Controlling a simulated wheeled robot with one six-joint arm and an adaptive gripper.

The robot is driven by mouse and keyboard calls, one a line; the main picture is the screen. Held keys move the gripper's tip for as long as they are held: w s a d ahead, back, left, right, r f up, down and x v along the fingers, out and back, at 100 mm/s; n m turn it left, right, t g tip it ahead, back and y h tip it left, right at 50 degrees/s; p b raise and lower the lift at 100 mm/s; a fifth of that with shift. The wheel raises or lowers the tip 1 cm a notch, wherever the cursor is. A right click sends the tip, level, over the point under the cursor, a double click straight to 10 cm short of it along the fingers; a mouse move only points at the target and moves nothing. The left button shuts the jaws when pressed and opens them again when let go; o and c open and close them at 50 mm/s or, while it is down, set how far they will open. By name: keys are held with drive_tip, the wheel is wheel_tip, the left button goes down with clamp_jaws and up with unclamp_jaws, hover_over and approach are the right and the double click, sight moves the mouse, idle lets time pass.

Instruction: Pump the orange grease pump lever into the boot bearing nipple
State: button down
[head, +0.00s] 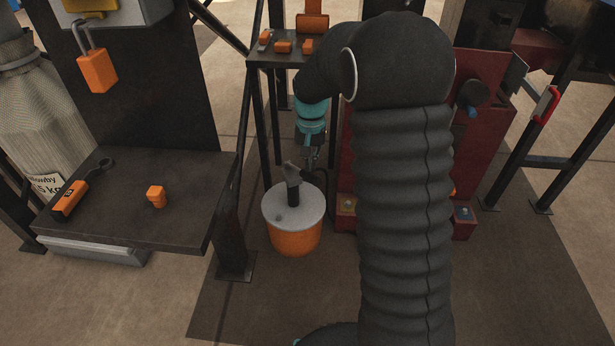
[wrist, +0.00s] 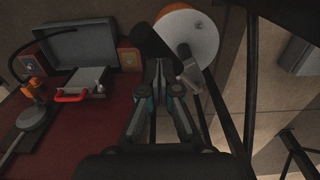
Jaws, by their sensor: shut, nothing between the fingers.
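The grease pump is an orange pail (head: 294,238) with a pale round lid (head: 310,212), standing on the floor in the head view. A dark post with a grey angled head or lever (head: 292,174) rises from the lid. In the wrist view the lid (wrist: 199,30) is at the top, with a black part (wrist: 150,42) and a grey piece (wrist: 187,66) near my fingertips. My gripper (head: 312,163), teal and black, also shows in the wrist view (wrist: 165,66). It is shut and empty, just behind and right of the lever; contact cannot be told. I cannot identify the boot bearing nipple.
A dark bench (head: 150,215) with an orange block stands left. A small shelf (head: 275,61) with orange pieces is behind. A red machine (head: 490,130) stands right, partly hidden by my arm. Black frame posts (head: 234,220) stand close to the pail. Floor in front is clear.

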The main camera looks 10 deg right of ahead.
idle(0.3)
drive_tip(key=shift+r+p, duration=1.9)
drive_tip(key=shift+r, duration=1.6)
